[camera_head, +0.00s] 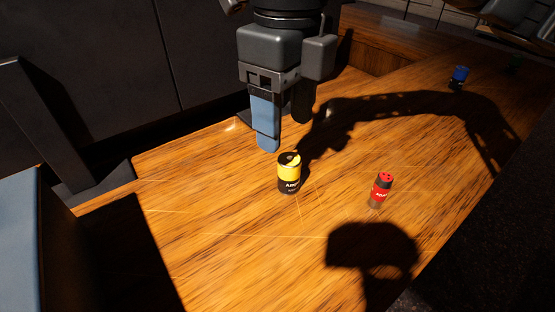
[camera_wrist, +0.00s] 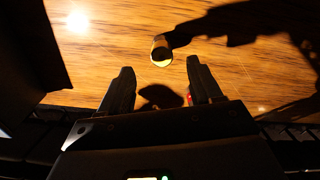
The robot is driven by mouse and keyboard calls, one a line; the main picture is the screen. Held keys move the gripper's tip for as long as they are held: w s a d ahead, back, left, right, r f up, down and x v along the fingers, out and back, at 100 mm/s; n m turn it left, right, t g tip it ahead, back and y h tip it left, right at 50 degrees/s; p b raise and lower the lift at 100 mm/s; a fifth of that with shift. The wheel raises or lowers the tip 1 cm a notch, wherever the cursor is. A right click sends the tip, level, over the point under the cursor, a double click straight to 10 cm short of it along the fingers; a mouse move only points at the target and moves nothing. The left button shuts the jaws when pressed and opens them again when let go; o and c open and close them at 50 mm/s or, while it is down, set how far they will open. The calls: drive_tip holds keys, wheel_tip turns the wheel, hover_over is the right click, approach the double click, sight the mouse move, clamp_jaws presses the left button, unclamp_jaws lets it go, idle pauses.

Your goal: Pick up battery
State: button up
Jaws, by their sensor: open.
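The battery (camera_head: 289,176) is a short yellow and black cylinder standing upright on the wooden desk (camera_head: 220,225). My gripper (camera_head: 284,132) hangs above and just behind the battery in the head view. It points down with its two fingers apart and nothing between them. In the wrist view the battery (camera_wrist: 161,53) shows just beyond the gap between the fingertips (camera_wrist: 160,70), apart from both. Its yellow part is lit and the rest is dim.
A small red and dark shaker-like cylinder (camera_head: 381,190) stands right of the battery. A blue cylinder (camera_head: 459,75) and a dark green object (camera_head: 514,63) stand far back right. The desk left of the battery is clear. Arm shadows cross the desk.

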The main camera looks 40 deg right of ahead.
sight(288, 157)
drive_tip(key=shift+s+d+f+p, duration=0.1)
drive_tip(key=shift+f+p, duration=0.15)
drive_tip(key=shift+f, duration=1.55)
drive_tip(key=shift+s+f+p, duration=0.1)
drive_tip(key=shift+f+p, duration=0.15)
drive_tip(key=shift+f, duration=1.55)
drive_tip(key=shift+c, duration=0.3)
clamp_jaws()
wheel_tip(288, 157, up, 10)
drive_tip(key=shift+w+f+b, duration=0.1)
drive_tip(key=shift+b, duration=0.3)
